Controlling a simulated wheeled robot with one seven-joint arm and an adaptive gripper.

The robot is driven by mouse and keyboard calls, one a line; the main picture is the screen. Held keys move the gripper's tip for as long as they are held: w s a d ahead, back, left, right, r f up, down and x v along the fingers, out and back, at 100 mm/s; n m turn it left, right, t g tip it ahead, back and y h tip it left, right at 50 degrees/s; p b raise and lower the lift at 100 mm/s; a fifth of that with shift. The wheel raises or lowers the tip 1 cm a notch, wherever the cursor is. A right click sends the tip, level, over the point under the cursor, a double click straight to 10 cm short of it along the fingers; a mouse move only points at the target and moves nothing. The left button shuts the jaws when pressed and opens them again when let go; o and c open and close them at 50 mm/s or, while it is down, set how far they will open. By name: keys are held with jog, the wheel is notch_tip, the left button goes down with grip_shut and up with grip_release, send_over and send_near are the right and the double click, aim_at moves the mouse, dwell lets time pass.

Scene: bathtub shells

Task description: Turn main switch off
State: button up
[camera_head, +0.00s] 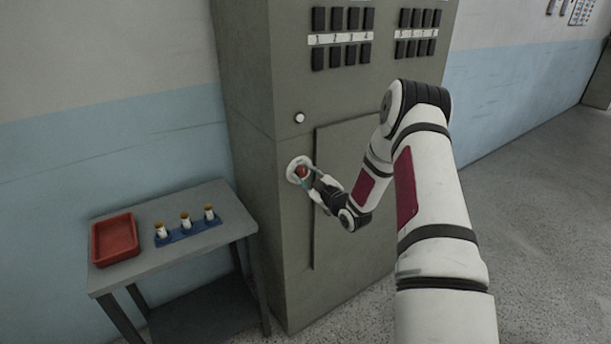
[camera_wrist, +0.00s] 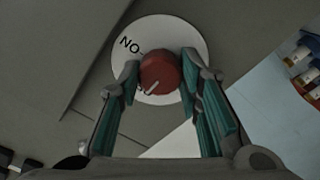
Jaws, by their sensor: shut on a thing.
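The main switch is a red round knob (camera_head: 302,171) on a white round plate (camera_head: 291,168) on the front of the grey cabinet. In the wrist view the red knob (camera_wrist: 160,73) carries a pale pointer line toward its lower left. My gripper (camera_head: 308,179) is at the knob. In the wrist view my gripper (camera_wrist: 160,84) has its teal-padded fingers on both sides of the knob, shut on it.
The grey cabinet (camera_head: 240,90) has rows of black switches (camera_head: 342,37), a small white button (camera_head: 299,118) and a panel door (camera_head: 335,140). A side table (camera_head: 165,257) at the left holds a red tray (camera_head: 115,239) and a blue rack (camera_head: 188,232) with three small bottles. Floor is clear at right.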

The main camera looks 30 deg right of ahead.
jog(key=o, duration=1.1)
jog(key=shift+o, duration=0.2)
jog(key=s, duration=1.2)
jog(key=shift+d, duration=0.2)
